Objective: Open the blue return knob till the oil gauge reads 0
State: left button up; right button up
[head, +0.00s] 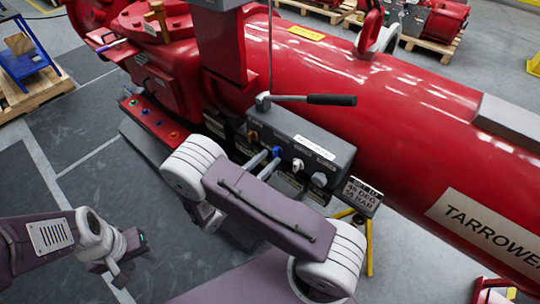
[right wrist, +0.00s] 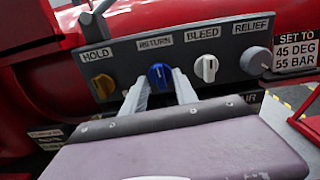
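The blue return knob (right wrist: 160,76) sits on the grey valve panel (right wrist: 225,66), under the RETURN label, between the orange HOLD knob (right wrist: 103,86) and the white BLEED knob (right wrist: 206,68). It also shows in the head view (head: 276,151). My right gripper (right wrist: 162,84) has its fingers apart, one on each side of the blue knob. I cannot tell whether they touch it. My left gripper (head: 134,250) hangs low at the left, away from the panel; its fingers are unclear. I cannot make out an oil gauge in either view.
A grey RELIEF knob (right wrist: 256,60) is at the panel's right, beside a sign (right wrist: 296,50) reading 45 DEG, 55 BAR. A black-handled lever (head: 320,99) sticks out above the panel. The red actuator body (head: 400,100) fills the space behind.

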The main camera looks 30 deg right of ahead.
jog(key=shift+x, duration=0.85)
jog(key=shift+c, duration=0.3)
grip_shut()
